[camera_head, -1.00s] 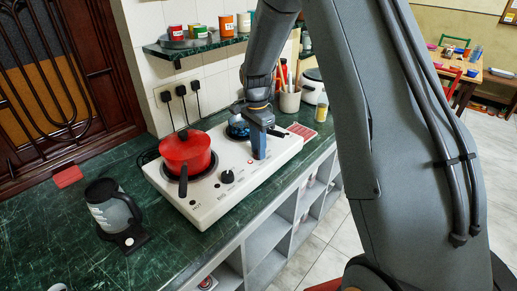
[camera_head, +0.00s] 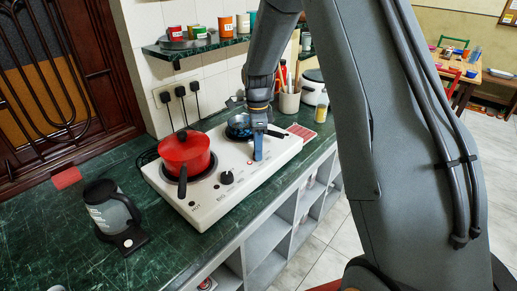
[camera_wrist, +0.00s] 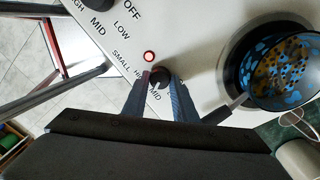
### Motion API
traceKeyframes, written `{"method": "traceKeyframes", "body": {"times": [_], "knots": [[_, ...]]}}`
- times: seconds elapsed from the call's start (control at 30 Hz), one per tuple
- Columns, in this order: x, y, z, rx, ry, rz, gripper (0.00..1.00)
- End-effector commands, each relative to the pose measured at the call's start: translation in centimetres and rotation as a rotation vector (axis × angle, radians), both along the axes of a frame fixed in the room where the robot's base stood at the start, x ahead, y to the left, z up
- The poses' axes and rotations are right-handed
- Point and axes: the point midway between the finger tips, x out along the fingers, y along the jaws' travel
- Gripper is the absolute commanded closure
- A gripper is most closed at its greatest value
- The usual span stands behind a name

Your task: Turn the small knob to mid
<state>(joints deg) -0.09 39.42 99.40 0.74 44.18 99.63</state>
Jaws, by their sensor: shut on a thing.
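The small knob (camera_wrist: 159,77) is a dark knob on the front of the white stove (camera_head: 222,201). The word MID shows just below it in the wrist view. My gripper (camera_wrist: 161,84) is shut on the knob, with one finger on each side. How far the knob is turned is hard to tell. In the head view my gripper (camera_head: 258,153) points down at the stove front and hides the knob. A lit red indicator (camera_wrist: 149,57) is beside it.
A red pot (camera_head: 185,152) stands on the left burner. A blue patterned pan (camera_wrist: 284,72) sits on the right burner, its handle (camera_wrist: 224,111) reaching close to my right finger. The larger black knob (camera_head: 227,177) is left of my gripper. A kettle (camera_head: 110,207) stands on the counter.

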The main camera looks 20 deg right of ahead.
Motion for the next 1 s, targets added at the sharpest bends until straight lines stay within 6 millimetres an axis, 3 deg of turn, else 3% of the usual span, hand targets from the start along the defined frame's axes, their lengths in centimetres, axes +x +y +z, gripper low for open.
{"method": "traceKeyframes", "body": {"times": [0.27,0.3,0.4,0.77,1.0], "knots": [[0.4,0.1,0.3,0.001,-0.011,0.000,0.97],[0.4,0.1,0.3,0.001,-0.011,0.000,0.73],[0.4,0.1,0.3,0.001,-0.009,0.000,0.56],[0.2,0.0,0.5,0.000,-0.006,0.000,0.56],[0.6,0.0,3.8,0.000,-0.009,0.000,0.56]]}}
